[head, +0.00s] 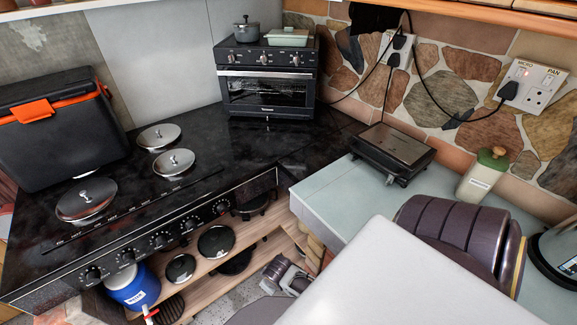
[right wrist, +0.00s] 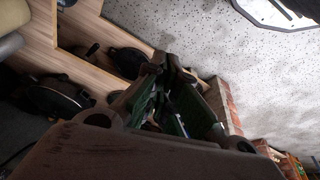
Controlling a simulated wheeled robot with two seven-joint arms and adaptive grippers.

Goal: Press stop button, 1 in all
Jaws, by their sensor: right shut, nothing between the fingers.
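I cannot pick out a stop button in either view. The black toaster oven (head: 266,75) stands at the back of the counter, with several knobs along its top front. My right gripper (head: 291,278) is low down, beside the wooden shelf under the hob and above the floor. In the right wrist view my right gripper (right wrist: 172,75) has its dark fingers shut and empty, with shelf and floor beyond. It touches no button that I can see. My left gripper is in neither view.
A black hob (head: 130,215) with several metal lids and front knobs is at left. Pans sit on the wooden shelf (head: 262,250). A black grill (head: 392,150) and a green-lidded jar (head: 483,174) stand on the pale counter (head: 335,190).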

